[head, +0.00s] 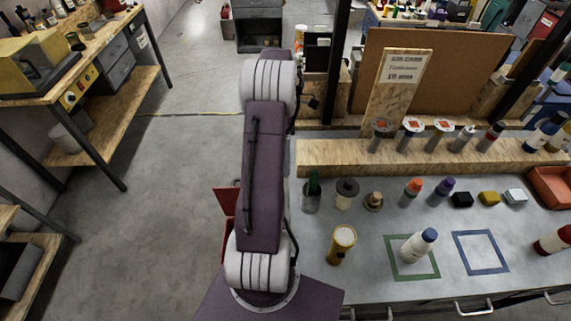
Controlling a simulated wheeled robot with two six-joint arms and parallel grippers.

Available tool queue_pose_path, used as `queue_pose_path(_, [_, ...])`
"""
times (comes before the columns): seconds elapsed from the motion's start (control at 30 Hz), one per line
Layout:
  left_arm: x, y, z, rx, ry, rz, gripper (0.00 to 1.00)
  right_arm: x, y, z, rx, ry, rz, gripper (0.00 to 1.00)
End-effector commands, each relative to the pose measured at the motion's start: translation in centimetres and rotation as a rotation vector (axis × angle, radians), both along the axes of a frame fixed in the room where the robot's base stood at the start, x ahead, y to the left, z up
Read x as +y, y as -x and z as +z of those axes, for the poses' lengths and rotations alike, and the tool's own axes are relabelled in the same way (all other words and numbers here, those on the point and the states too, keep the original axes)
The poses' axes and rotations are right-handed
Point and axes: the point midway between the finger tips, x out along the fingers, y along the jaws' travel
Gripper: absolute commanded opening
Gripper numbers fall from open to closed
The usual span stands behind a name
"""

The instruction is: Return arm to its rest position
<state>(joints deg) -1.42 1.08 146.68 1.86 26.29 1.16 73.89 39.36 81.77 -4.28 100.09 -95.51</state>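My purple and pale grey arm (263,180) stands in the middle of the head view, left of the workbench. It runs from a round joint at the bottom up to a thick ribbed joint at the top. It looks folded, and its far part is mostly hidden behind the nearer link. I cannot make out the fingers of my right gripper, nor whether it holds anything. My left gripper is not in view.
The grey workbench (362,283) is close on the right. A white bottle (413,250) with a blue cap stands inside a green square; the blue square (480,268) is empty. Open floor (180,200) lies left.

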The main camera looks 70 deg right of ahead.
Motion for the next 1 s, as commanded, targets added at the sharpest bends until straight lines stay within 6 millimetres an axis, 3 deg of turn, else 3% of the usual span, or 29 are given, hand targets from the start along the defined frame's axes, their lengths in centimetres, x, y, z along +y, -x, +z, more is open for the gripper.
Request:
queue_pose_path(0.73, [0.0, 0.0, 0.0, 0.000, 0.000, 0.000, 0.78, 0.1, -0.4, 0.1, 0.000, 0.000, 0.018, 0.34])
queue_pose_path(0.87, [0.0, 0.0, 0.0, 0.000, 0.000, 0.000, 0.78, 1.2, -4.8, 1.4, -0.017, 0.043, 0.178, 0.34])
queue_pose_path(1.0, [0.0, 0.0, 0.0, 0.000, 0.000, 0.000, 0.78, 7.3, -10.5, 3.8, -0.040, 0.061, 0.475, 0.34])
